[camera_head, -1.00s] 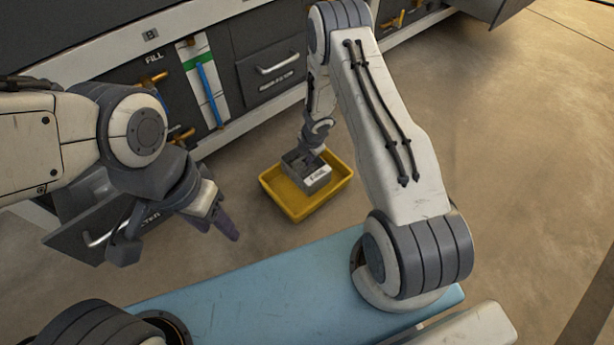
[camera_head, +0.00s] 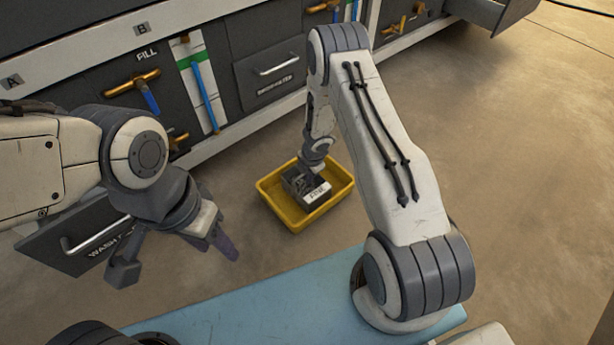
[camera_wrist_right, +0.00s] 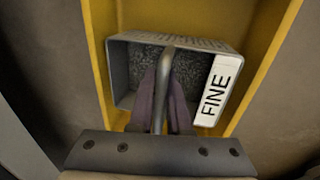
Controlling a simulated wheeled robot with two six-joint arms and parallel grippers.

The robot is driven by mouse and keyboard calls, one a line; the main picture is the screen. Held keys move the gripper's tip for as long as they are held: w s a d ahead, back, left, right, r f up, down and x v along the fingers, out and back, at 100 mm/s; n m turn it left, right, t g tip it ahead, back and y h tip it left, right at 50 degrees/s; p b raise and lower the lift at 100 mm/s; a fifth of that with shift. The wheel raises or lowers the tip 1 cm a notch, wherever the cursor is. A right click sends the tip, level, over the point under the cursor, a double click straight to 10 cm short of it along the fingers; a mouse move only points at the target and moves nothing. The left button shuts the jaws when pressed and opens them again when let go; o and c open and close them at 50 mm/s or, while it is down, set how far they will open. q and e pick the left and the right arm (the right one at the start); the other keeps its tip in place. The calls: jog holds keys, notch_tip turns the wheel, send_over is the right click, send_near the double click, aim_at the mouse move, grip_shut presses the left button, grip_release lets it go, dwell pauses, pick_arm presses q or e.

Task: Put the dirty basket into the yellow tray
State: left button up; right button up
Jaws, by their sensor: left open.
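The grey basket (camera_head: 316,194) with a white label sits within the yellow tray (camera_head: 335,202). In the right wrist view the basket (camera_wrist_right: 127,75) shows its "FINE" label and grey, grainy contents, with the yellow tray (camera_wrist_right: 272,40) around it. My right gripper (camera_wrist_right: 163,90) has its two purple fingers on either side of the basket's handle, and looks shut on it. In the head view its fingers are hidden behind the arm and basket. My left gripper (camera_head: 178,258) is open and empty, to the left of the tray. Whether the basket rests fully on the tray floor is unclear.
The dark washer cabinet (camera_head: 265,45) with drawers and valves stands behind the tray. An open drawer (camera_head: 85,235) sticks out at left, near my left arm. Another open drawer (camera_head: 497,14) is at the top right. The floor (camera_head: 500,130) right of the tray is clear.

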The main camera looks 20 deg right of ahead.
jog(key=shift+o, duration=1.2)
jog(key=s+a+r+m+t+h+p, duration=0.1)
jog(key=a+r+m+p, duration=0.15)
jog(key=r, duration=0.75)
jog(key=s+a+r+m+h+p, duration=0.1)
jog(key=a+r+m+p, duration=0.15)
jog(key=r, duration=0.85)
jog(key=s+a+r+m+t+h+p, duration=0.1)
jog(key=s+a+r+m+p, duration=0.15)
jog(key=r, duration=0.75)
jog(key=s+a+r+m+g+y, duration=0.1)
jog(key=s+a+r+m, duration=0.1)
jog(key=s, duration=0.6)
jog(key=s+a+r+m+g+y, duration=0.1)
jog(key=s+a+r, duration=0.3)
jog(key=s, duration=0.5)
jog(key=s+a+r+m+g+y, duration=0.1)
jog(key=s+a+r+m+g, duration=0.1)
jog(key=s+r, duration=0.4)
jog(key=s+a+m, duration=0.1)
jog(key=s+m, duration=0.1)
jog(key=s, duration=0.1)
